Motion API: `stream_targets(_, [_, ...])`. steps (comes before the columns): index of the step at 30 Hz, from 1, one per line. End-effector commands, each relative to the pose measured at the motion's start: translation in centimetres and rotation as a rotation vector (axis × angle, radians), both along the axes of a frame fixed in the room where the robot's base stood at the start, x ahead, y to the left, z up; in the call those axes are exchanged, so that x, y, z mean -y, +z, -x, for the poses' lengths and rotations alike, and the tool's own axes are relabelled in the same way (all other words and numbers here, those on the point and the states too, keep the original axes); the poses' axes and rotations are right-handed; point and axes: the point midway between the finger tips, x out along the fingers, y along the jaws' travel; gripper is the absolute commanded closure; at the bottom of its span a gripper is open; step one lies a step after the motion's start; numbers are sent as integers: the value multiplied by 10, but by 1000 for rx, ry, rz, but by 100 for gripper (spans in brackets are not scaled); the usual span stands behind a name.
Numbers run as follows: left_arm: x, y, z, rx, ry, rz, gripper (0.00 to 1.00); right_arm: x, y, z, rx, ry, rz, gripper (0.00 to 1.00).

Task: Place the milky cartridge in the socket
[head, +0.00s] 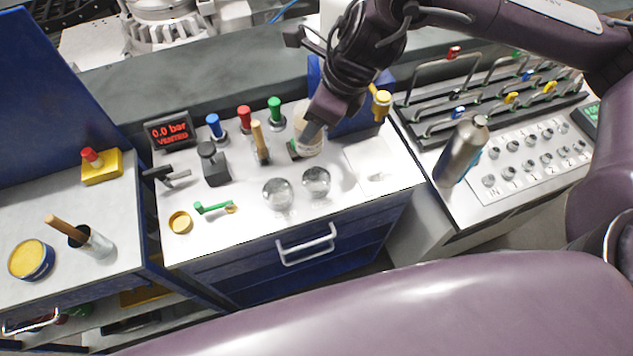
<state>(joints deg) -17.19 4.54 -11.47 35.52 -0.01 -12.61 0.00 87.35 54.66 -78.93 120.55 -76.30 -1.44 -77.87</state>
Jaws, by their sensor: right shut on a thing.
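My right gripper (312,128) reaches down from the top of the head view over the middle workbench. It is shut on a pale, milky cylinder (309,146), which looks like the milky cartridge, near the back of the white bench top. The gripper hides part of the cylinder. I cannot tell whether its lower end touches the bench or sits in a socket. No socket can be clearly made out; the area under the cylinder is hidden. My left gripper is not in view.
Two clear glass bowls or domes (278,193) stand in front of the cylinder. Blue, red and green knobs (244,117) and a pressure display (168,132) stand to its left. A white plate (385,172) lies to its right. A steel bottle (461,152) stands farther right.

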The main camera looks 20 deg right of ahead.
Motion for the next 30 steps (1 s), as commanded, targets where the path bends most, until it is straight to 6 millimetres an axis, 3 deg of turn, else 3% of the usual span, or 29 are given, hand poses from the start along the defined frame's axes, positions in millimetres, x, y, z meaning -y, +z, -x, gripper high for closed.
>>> stream_targets(6, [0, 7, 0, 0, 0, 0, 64, 13, 16, -11, -2, 298, -2, 83])
stream_targets(14, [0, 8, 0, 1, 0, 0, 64, 21, 19, -15, 0, 460, 0, 83])
stream_targets(17, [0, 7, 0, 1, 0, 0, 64, 21, 7, -14, -3, 472, 0, 83])
stream_targets(30, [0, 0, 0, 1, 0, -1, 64, 21, -84, -13, -5, 470, -2, 83])
